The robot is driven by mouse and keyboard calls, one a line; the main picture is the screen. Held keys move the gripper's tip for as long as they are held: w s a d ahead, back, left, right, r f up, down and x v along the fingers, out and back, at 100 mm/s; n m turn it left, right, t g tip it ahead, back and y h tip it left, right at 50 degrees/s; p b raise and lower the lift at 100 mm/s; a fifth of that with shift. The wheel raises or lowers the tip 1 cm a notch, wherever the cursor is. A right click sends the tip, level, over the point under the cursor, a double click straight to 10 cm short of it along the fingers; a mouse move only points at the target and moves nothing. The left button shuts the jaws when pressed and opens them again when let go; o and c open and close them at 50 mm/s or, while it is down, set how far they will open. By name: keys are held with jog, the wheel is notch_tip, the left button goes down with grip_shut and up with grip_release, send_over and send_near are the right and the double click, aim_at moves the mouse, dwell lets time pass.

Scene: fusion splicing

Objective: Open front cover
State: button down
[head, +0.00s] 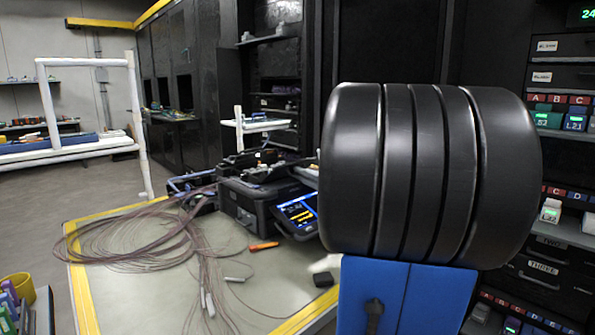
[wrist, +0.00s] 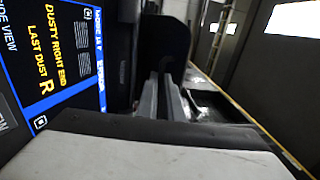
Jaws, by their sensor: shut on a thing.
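The fusion splicer (head: 255,205) is a dark boxy machine on the bench in the head view, with its lit screen (head: 298,212) facing front. In the wrist view the screen (wrist: 50,50) fills the left side, with yellow text about a dusty right end. My gripper (wrist: 160,98) shows there as two grey fingers close together beside the splicer's dark body. It is shut on a dark part that appears to be the front cover (wrist: 152,50); little of this part shows. In the head view my arm hides the gripper and the splicer's right side.
A bundle of thin brown cables (head: 135,240) lies loose left of the splicer on the yellow-edged bench (head: 110,290). An orange tool (head: 263,246) lies in front of the splicer. Drawers and bins (head: 565,160) stand on the right. Open floor lies at far left.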

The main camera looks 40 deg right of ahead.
jog(key=shift+f, duration=1.15)
jog(key=c, duration=1.9)
grip_release()
jog(key=shift+r, duration=0.25)
jog(key=shift+s, duration=0.1)
jog(key=shift+s, duration=0.5)
jog(key=s+f, duration=0.2)
jog(key=s, duration=1.4)
jog(key=shift+d, duration=0.3)
